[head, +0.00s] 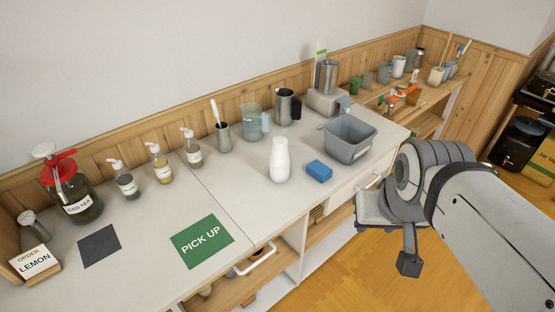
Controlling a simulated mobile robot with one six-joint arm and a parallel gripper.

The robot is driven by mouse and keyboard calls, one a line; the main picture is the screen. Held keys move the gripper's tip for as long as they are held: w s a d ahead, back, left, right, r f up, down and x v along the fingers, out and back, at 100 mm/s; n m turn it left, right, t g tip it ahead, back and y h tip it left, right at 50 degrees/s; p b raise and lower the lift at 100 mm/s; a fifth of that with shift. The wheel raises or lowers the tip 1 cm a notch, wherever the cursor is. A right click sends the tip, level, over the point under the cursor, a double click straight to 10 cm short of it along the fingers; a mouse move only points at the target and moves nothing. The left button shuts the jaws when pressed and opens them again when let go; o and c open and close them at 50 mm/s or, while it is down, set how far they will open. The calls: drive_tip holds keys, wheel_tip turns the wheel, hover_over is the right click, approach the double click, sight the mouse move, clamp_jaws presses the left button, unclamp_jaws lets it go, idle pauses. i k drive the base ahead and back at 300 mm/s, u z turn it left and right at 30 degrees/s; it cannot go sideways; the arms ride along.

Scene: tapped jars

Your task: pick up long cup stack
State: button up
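A tall white object (280,161) stands upright near the middle of the counter, wider below and narrower at the top. It looks like a stack of white cups, but single rims are too small to make out. My arm reaches in from the right, and my gripper (408,264) hangs past the counter's front edge, over the floor. It is to the right of the white stack and well apart from it. One dark fingertip pad shows clearly; whether the fingers are open or shut is not clear.
A blue sponge (319,171) lies just right of the stack, before a grey bin (348,138). Behind stand a steel cup (223,137), a glass pitcher (251,122) and a metal pitcher (284,107). A green PICK UP mat (202,241) lies front left.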

sight(279, 161)
drive_tip(key=u, duration=2.15)
drive_tip(key=k, duration=0.85)
drive_tip(key=z, duration=1.25)
drive_tip(key=i, duration=1)
drive_tip(key=z, duration=0.05)
